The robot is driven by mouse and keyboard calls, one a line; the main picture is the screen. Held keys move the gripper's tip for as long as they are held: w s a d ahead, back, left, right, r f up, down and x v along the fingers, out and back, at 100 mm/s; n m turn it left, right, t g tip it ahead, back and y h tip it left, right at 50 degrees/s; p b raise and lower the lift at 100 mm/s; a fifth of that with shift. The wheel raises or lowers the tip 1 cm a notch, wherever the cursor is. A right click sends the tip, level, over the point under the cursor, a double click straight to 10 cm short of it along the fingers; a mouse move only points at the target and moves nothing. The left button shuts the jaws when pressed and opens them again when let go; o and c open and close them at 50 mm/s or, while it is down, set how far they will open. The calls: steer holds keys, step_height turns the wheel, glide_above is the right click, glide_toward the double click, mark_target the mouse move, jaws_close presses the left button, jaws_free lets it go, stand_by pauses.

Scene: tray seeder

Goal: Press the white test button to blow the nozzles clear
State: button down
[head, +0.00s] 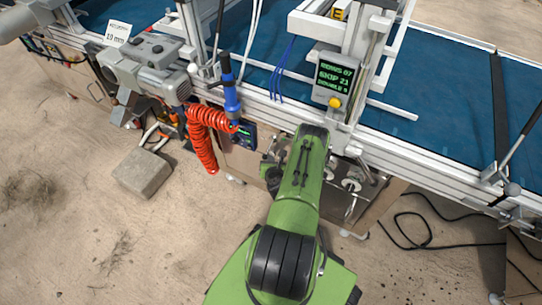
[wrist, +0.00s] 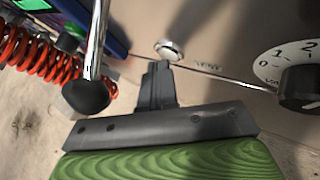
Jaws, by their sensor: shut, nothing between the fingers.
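A round pale button (wrist: 170,48) with a metal-looking rim sits on the beige panel in the wrist view, with small lettering beside it that I cannot read clearly. My gripper (wrist: 157,68) is shut and empty, its dark fingertips just below the button in the picture. I cannot tell whether they touch it. In the head view my green arm reaches to the machine's front and hides the button and the fingertips.
A metal lever with a black knob (wrist: 87,96) stands close left of my fingers. A numbered dial (wrist: 302,85) is at right. A red coiled hose (head: 201,145) hangs left of my arm. A display box (head: 334,78) with a yellow button is above. A stone block (head: 143,172) lies on the ground.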

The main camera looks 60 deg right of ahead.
steer(key=shift+d, duration=0.1)
steer(key=shift+s+a+p, duration=0.1)
steer(key=shift+a+p, duration=0.85)
steer(key=shift+p, duration=0.05)
steer(key=a+p, duration=0.1)
steer(key=p, duration=0.1)
steer(key=a+p, duration=0.1)
steer(key=a, duration=0.1)
steer(key=a+p, duration=0.2)
steer(key=shift+s+p, duration=0.25)
steer(key=shift+p, duration=0.1)
stand_by(0.4)
